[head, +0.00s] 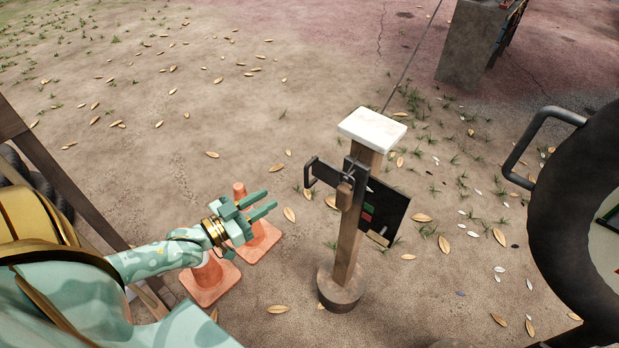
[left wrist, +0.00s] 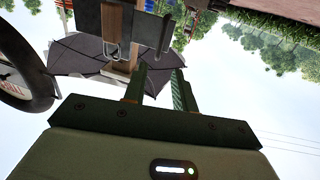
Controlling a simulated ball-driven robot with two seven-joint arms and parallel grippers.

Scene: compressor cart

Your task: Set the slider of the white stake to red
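The white stake is a wooden post (head: 348,245) with a white cap (head: 372,129), upright in a round foot right of centre in the head view. A dark slider bar with a handle (head: 311,174) sticks out to the left, and a small brown block (head: 344,195) hangs at the post's front. My left gripper (head: 270,203) is open and empty, left of the handle and apart from it. Its fingers also show in the left wrist view (left wrist: 160,90), near the stake's fittings. My right gripper is not in view.
Two orange cones (head: 258,238) stand under my left gripper. A large dark ring-shaped thing with a grey handle (head: 520,150) fills the right edge. A concrete block (head: 467,45) stands at the back right.

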